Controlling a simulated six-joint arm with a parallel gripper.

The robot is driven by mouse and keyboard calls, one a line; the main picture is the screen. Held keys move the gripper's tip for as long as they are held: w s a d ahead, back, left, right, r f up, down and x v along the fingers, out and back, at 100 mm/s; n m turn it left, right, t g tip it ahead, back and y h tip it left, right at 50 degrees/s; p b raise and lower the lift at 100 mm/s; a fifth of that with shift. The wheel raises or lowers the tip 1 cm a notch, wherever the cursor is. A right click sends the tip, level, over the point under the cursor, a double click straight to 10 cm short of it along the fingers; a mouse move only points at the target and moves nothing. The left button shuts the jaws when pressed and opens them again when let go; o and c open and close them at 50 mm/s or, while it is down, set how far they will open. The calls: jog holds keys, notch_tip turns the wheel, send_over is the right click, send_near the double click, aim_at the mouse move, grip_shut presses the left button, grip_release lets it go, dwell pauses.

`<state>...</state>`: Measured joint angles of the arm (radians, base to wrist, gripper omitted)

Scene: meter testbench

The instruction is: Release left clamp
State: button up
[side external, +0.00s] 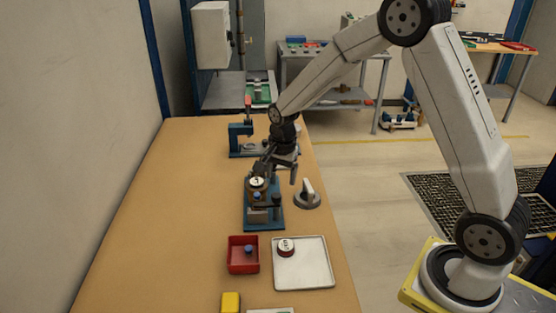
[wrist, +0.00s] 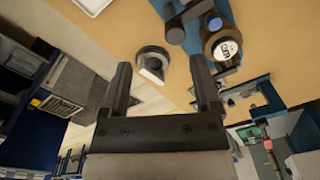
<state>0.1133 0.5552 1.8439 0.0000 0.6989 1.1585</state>
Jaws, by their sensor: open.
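A round gauge with a white face (side external: 257,183) sits in a fixture on a blue base plate (side external: 252,225) on the bench. Dark clamp parts (side external: 277,201) stand beside it; I cannot tell for certain which is the left clamp. My gripper (side external: 279,172) is over the fixture's far end, its fingers pointing down. In the wrist view my gripper (wrist: 160,66) is open, with nothing held between the fingers. The gauge face (wrist: 226,48) is right of the right finger there, and a dark clamp part (wrist: 175,34) shows near it.
A grey knob on a round base (side external: 307,198) stands right of the fixture. A red bin (side external: 231,262) with a blue part and a white tray (side external: 318,272) with a round gauge (side external: 286,246) are nearer. A blue press-like fixture (side external: 236,140) stands behind. The bench's left side is clear.

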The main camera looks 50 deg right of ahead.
aim_at(276, 195)
jog(key=w+m, duration=0.1)
jog(key=w+d+f+m, duration=0.1)
jog(key=w+m, duration=0.1)
jog(key=shift+d+f+g, duration=0.3)
jog(key=shift+d+f, duration=0.05)
jog(key=shift+f, duration=0.05)
jog(key=shift+f, duration=3.85)
grip_shut()
